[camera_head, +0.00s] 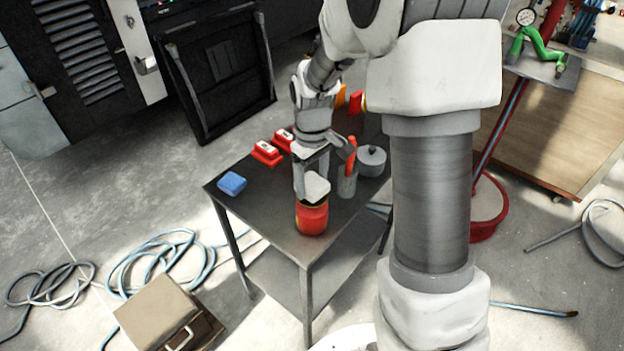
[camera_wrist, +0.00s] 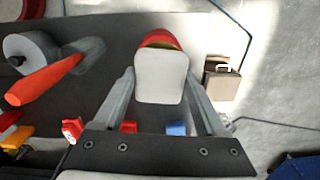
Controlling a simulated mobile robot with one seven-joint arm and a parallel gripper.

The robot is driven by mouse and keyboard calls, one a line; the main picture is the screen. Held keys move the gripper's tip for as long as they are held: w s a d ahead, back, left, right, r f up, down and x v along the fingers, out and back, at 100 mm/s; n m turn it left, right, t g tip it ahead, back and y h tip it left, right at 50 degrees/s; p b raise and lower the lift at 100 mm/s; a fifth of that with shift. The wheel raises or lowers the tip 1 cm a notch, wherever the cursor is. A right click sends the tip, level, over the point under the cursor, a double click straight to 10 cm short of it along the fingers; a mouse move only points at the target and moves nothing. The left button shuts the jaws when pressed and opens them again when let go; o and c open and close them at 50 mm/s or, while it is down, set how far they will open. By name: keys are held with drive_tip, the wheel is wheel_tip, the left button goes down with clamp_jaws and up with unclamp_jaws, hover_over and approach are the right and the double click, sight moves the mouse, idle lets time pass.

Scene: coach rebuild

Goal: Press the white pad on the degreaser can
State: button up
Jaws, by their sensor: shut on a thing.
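The degreaser can (camera_head: 312,218) is red and stands upright near the front corner of the dark table. Only a sliver of the can (camera_wrist: 160,38) shows beyond the pad in the wrist view. The white pad (camera_head: 315,186) has rounded corners and is over the can's top. In the wrist view, the white pad (camera_wrist: 161,78) sits between my two fingertips. My gripper (camera_head: 311,178) points down above the can and is shut on the pad; its fingers (camera_wrist: 160,72) flank the pad's sides. I cannot tell whether the pad touches the can.
A brown case (camera_head: 165,318) and hoses (camera_head: 150,262) lie on the floor.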

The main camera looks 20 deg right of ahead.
sight(312, 182)
drive_tip(key=shift+f+b, duration=0.75)
drive_tip(key=shift+f, duration=0.4)
idle(1.0)
drive_tip(key=shift+r, duration=0.1)
idle(0.7)
drive_tip(key=shift+r+p, duration=2.7)
drive_tip(key=shift+r, duration=0.8)
